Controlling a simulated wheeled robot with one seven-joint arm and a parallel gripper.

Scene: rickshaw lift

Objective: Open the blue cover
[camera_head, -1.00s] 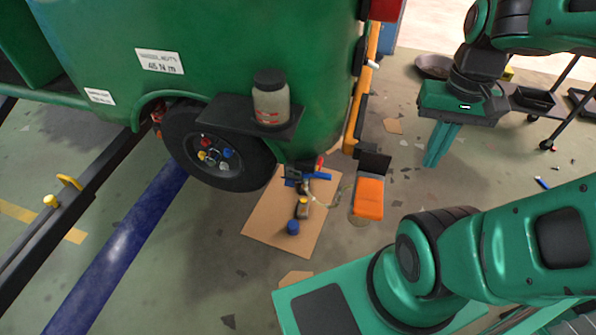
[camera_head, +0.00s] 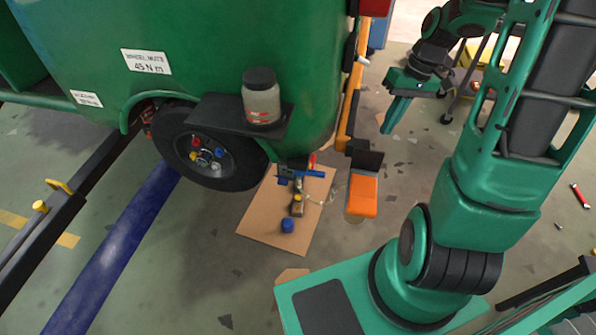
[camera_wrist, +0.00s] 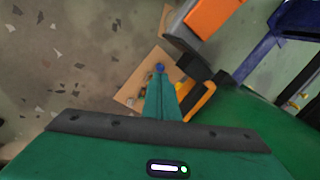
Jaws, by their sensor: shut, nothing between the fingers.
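A small round blue cover (camera_head: 288,226) is at the near end of a brass-coloured fitting (camera_head: 297,204) lying on a cardboard sheet (camera_head: 262,222). I cannot tell whether the cover is fixed to the fitting. A small blue round thing (camera_wrist: 160,67), likely the cover, shows just beyond my fingertips in the wrist view. My gripper (camera_head: 388,131) is up at the right in the head view, well apart from the fitting. Its fingers (camera_wrist: 160,82) are together and empty, pointing down.
The green vehicle body (camera_head: 190,40) with its wheel (camera_head: 212,150) stands at the left. A jar (camera_head: 261,98) is on its black step. A blue tube (camera_head: 110,255) runs along the floor.

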